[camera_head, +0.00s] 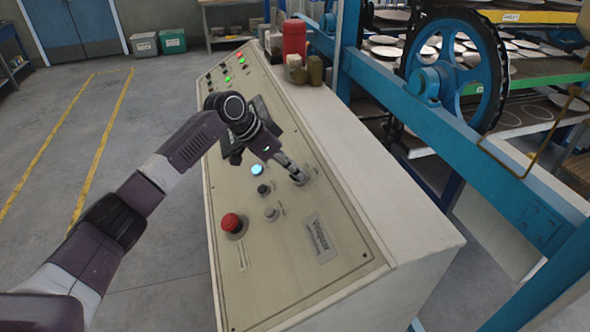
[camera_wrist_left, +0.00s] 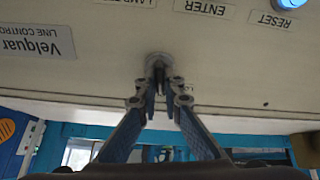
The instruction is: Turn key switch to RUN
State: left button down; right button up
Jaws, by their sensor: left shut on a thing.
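The control panel (camera_head: 262,205) is a sloped beige console top. The key switch (camera_head: 303,178) is a small round metal fitting near its right edge, and it also shows in the left wrist view (camera_wrist_left: 158,59). My left gripper (camera_head: 293,169) reaches over the panel from the left, its fingertips at the switch. In the left wrist view the fingertips (camera_wrist_left: 160,88) are close together, shut on the small key at the switch. The fingers hide most of the key, and I cannot read its position or the RUN marking. My right gripper is not in view.
A red mushroom button (camera_head: 231,223), a black knob (camera_head: 263,189), a grey knob (camera_head: 271,213) and a lit blue button (camera_head: 257,169) sit near my arm. A red canister (camera_head: 294,38) stands on the console's back edge. A blue machine frame (camera_head: 430,110) runs along the right.

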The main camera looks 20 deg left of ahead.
pick_arm(q)
jog(key=shift+m, duration=0.8)
jog(key=shift+s+m, duration=0.1)
jog(key=shift+m, duration=0.2)
jog(key=c, duration=2.1)
grip_release()
jog(key=shift+a+r, duration=0.1)
jog(key=shift+r, duration=0.05)
jog(key=v, duration=1.1)
jog(key=shift+a+r, duration=0.2)
jog(key=shift+a, duration=0.05)
